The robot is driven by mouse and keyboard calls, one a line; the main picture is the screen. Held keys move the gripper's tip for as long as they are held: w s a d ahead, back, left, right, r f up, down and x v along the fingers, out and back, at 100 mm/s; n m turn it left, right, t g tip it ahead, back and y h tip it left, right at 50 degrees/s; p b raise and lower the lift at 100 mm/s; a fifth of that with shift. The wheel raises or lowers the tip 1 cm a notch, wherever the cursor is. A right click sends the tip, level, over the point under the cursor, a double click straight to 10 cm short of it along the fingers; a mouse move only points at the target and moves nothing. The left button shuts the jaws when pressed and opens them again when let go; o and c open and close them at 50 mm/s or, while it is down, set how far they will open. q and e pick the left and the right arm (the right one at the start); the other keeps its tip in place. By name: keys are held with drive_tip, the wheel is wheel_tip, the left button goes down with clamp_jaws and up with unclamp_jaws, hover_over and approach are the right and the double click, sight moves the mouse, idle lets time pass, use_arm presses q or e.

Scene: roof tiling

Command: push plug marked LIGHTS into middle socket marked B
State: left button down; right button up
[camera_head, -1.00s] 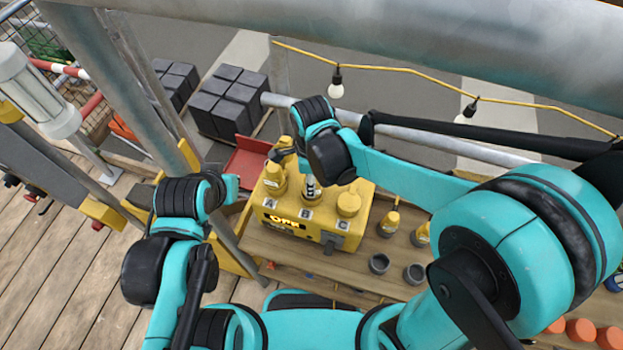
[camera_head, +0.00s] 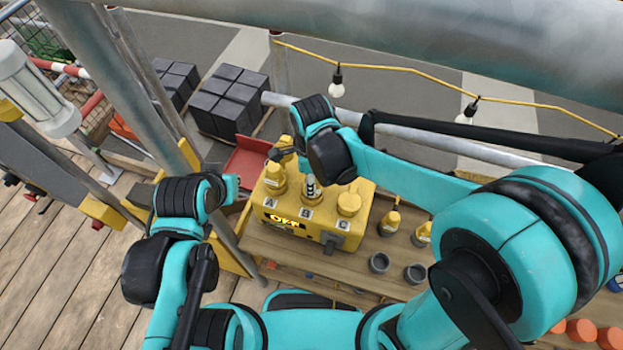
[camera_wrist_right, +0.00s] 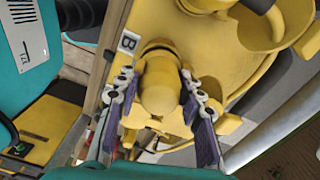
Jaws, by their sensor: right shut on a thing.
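The yellow socket box (camera_head: 320,231) stands on the wooden bench, with white labels A, B and C along its top front. My right gripper (camera_wrist_right: 160,100) is shut on a yellow plug (camera_wrist_right: 160,88), its fingers on either side of the plug's rounded body. The plug is beside label B (camera_wrist_right: 128,42), at the middle socket. How deep it sits is hidden, and no LIGHTS marking can be read. In the head view my right gripper (camera_head: 311,188) comes down behind label B, and its wrist hides part of it.
A yellow plug (camera_head: 275,180) stands at A and a yellow round piece (camera_head: 348,204) at C. Yellow plugs (camera_head: 389,222) and grey cups (camera_head: 379,262) stand on the bench to the right. A red tray (camera_head: 246,163) lies behind the box. A metal post rises at its left.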

drive_tip(key=shift+f+b, duration=0.6)
drive_tip(key=shift+f, duration=0.05)
drive_tip(key=o, duration=1)
drive_tip(key=shift+r, duration=0.1)
wheel_tip(320, 180, up, 8)
drive_tip(key=p, duration=0.6)
drive_tip(key=shift+r+p, duration=0.1)
drive_tip(key=shift+p, duration=0.2)
drive_tip(key=shift+r, duration=0.35)
drive_tip(key=shift+s+a+r+p, duration=0.1)
drive_tip(key=shift+s+r+p, duration=0.2)
drive_tip(key=shift+r+p, duration=0.35)
drive_tip(key=shift+s+a+r+p, duration=0.1)
drive_tip(key=shift+s+r+p, duration=0.15)
drive_tip(key=shift+r+p, duration=0.35)
drive_tip(key=shift+b, duration=0.3)
